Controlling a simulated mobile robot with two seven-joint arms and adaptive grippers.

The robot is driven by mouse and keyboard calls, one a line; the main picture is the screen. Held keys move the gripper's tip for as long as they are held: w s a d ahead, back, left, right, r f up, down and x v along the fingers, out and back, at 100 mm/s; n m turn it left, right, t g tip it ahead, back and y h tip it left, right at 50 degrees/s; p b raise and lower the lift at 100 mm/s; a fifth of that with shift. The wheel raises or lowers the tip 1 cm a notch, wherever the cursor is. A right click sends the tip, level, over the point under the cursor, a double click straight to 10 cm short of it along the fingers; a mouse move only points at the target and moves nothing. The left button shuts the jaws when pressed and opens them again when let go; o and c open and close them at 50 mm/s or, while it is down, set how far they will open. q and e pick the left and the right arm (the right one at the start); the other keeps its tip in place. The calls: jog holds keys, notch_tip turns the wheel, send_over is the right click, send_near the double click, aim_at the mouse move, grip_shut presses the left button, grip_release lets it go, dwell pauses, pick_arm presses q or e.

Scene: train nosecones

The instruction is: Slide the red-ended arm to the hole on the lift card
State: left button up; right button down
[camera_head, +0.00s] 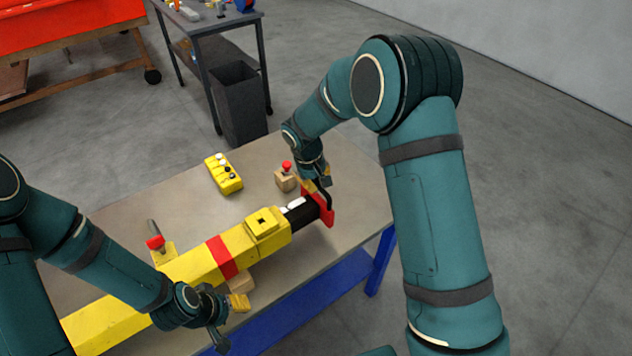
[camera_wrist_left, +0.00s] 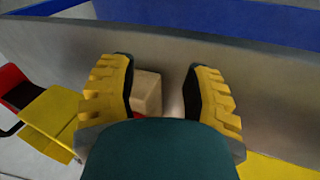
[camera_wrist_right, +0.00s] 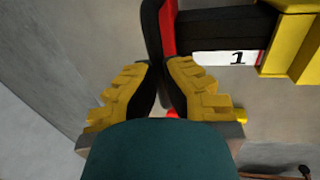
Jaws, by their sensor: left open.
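The red-ended arm is a black beam with a red end plate (camera_head: 325,206); it sticks out of the right end of the long yellow beam (camera_head: 190,268). White cards (camera_head: 295,202) lie on its black part, and the right wrist view shows one card (camera_wrist_right: 238,57) marked 1. A raised yellow block with a square hole (camera_head: 263,222) sits near the beam's end. My right gripper (camera_head: 322,184) is at the red end; the right wrist view (camera_wrist_right: 161,63) shows its fingers closed on the plate's black edge. My left gripper (camera_head: 230,322) is open and empty at the beam's near side.
A wooden block (camera_head: 241,282) supports the beam near my left gripper. A dark bin (camera_head: 238,103) stands behind. The table beyond the red end is clear.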

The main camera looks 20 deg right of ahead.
jog(key=shift+f, duration=0.15)
pick_arm(q)
jog(key=shift+f, duration=0.15)
pick_arm(e)
jog(key=w+d, duration=0.2)
jog(key=d, duration=0.5)
jog(key=shift+w+d, duration=0.25)
jog(key=shift+d, duration=0.1)
jog(key=c, duration=1)
grip_release()
jog(key=shift+f, duration=0.1)
jog(key=shift+w, duration=0.1)
jog(key=shift+a+r, duration=0.1)
jog(key=shift+r, duration=0.1)
